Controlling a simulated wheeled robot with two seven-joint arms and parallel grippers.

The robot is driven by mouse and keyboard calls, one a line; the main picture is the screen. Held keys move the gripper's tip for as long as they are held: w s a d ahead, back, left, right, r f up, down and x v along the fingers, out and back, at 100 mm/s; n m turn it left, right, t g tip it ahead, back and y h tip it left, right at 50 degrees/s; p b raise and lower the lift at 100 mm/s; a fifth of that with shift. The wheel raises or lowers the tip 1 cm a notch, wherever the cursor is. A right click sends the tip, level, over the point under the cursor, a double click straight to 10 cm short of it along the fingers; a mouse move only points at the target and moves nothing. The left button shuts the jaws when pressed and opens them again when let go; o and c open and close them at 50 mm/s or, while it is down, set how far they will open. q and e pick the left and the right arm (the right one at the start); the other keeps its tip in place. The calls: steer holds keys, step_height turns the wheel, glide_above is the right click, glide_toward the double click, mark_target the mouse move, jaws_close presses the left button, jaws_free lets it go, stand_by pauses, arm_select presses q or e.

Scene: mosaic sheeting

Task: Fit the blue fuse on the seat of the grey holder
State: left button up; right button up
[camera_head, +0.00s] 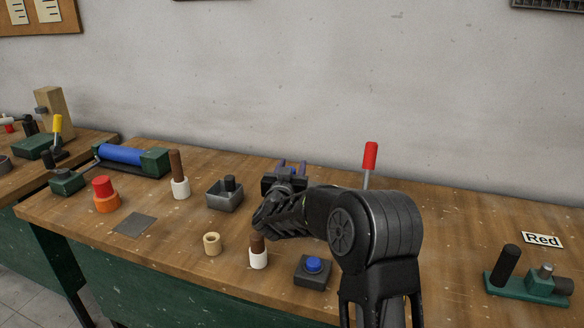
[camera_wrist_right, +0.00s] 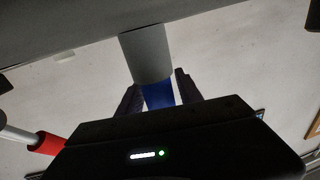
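My right gripper (camera_head: 292,170) reaches over the middle of the bench, its fingers pointing away toward the wall. In the right wrist view its fingers stand on both sides of a blue piece (camera_wrist_right: 158,96) and appear closed on it. A pale grey cylinder (camera_wrist_right: 146,55) joins the blue piece; together they look like the blue fuse. In the head view the gripper mostly hides this fuse. A grey square open box (camera_head: 211,199) with a black peg in it, apparently the grey holder, stands left of the gripper. My left gripper is not in view.
White cylinders with brown rods stand at the left (camera_head: 180,187) and in front (camera_head: 258,260). A tan ring (camera_head: 212,244), a blue-button box (camera_head: 313,279) and a red-handled lever (camera_head: 370,155) are near my arm. A green fixture (camera_head: 519,288) stands right.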

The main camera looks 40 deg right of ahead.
steer(key=shift+o, duration=0.8)
steer(key=shift+r, duration=0.1)
step_height(320, 180, up, 10)
steer(key=shift+p, duration=0.4)
stand_by(0.4)
